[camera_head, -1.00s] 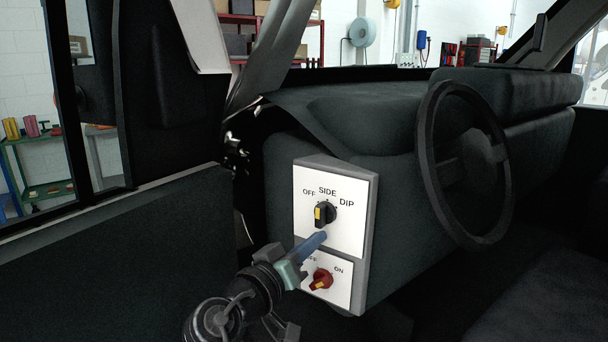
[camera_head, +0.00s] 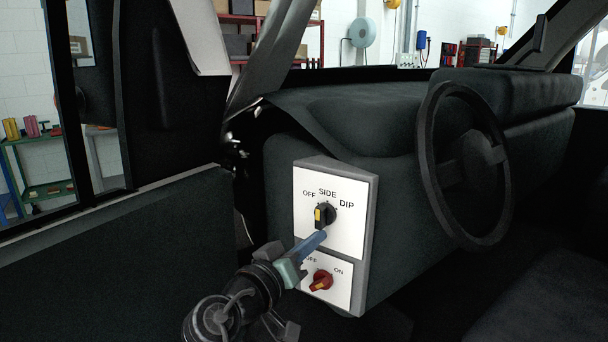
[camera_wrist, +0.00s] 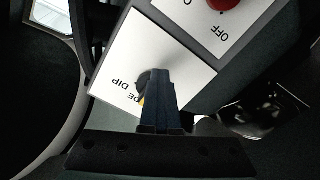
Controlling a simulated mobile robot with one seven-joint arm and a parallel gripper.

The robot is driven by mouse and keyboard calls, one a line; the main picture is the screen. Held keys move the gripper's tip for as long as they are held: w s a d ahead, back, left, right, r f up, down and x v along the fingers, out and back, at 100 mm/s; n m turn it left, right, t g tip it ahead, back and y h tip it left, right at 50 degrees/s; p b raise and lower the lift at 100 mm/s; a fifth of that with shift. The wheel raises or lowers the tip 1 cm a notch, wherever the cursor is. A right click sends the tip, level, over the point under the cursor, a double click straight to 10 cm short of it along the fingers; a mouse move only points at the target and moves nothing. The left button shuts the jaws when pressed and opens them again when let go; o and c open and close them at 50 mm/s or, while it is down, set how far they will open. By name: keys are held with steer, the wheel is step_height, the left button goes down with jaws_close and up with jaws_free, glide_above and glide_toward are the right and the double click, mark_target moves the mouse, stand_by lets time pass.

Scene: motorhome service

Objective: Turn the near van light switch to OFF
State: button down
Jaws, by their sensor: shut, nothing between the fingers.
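The light switch is a black knob (camera_head: 326,215) with a yellow mark, on a white panel (camera_head: 345,234) lettered OFF, SIDE and DIP. Its yellow mark is on the left side of the knob; I cannot tell exactly which label it lines up with. My gripper (camera_head: 322,235) has its blue fingers shut and empty, with the tips just below the knob. In the wrist view the fingers (camera_wrist: 159,82) cover much of the black knob (camera_wrist: 143,80) and hide part of the lettering. I cannot tell if they touch it.
A steering wheel (camera_head: 425,150) stands to the right. The dark door (camera_head: 110,250) is at the left.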

steer(key=shift+r, duration=0.5)
steer(key=shift+s+d+r+b, duration=0.35)
steer(key=shift+s+d+r, duration=0.15)
steer(key=shift+d, duration=0.2)
steer(key=shift+s+d+f, duration=0.1)
steer(key=shift+d+f, duration=0.1)
steer(key=shift+f, duration=0.2)
steer(key=v, duration=0.6)
steer(key=shift+f, duration=0.2)
